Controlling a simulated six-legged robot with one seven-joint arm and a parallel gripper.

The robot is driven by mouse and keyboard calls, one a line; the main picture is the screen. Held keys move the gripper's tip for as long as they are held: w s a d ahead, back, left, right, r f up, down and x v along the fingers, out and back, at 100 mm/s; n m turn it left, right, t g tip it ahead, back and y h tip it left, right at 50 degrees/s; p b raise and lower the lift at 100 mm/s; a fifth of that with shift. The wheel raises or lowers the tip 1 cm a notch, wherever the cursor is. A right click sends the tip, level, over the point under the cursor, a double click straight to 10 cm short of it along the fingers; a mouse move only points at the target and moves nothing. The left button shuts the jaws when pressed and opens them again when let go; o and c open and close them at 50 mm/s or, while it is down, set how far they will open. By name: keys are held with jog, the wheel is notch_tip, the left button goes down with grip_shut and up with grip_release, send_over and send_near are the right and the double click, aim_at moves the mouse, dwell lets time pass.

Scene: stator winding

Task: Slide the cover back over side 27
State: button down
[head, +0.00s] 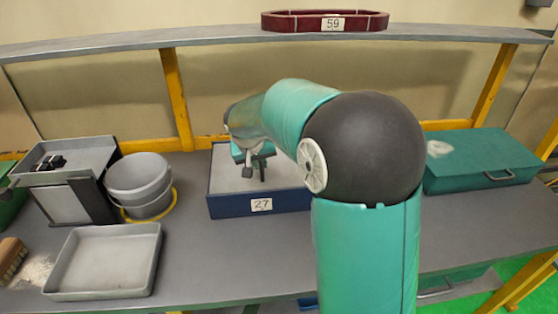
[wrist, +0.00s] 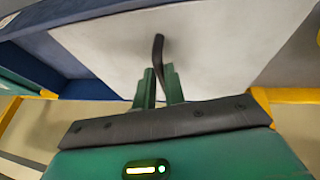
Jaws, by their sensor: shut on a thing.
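A blue box (head: 230,208) with a white label "27" stands on the bench in the middle of the head view. A pale grey cover panel (head: 225,182) lies within its blue rim; it fills much of the wrist view (wrist: 225,50). A dark curved handle (wrist: 158,47) rises from the panel. My gripper (wrist: 158,80) is shut on this handle, with its green fingers on either side of it. In the head view my gripper (head: 256,168) is over the box's top. My arm hides the right part of the box, so I cannot tell how far the panel covers it there.
A grey bucket (head: 138,178), a shallow tray (head: 105,262) and a raised tray stand (head: 68,160) are to the left. A green case (head: 480,160) lies to the right. A red frame marked "59" (head: 325,21) sits on the upper shelf. The bench before the box is clear.

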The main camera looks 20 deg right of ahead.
jog(key=shift+w+a, duration=0.1)
jog(key=shift+a, duration=0.4)
jog(key=c, duration=1.5)
grip_release()
jog(key=shift+w+a, duration=0.1)
jog(key=shift+r, duration=0.25)
jog(key=v, duration=1.3)
jog(key=shift+r, duration=0.15)
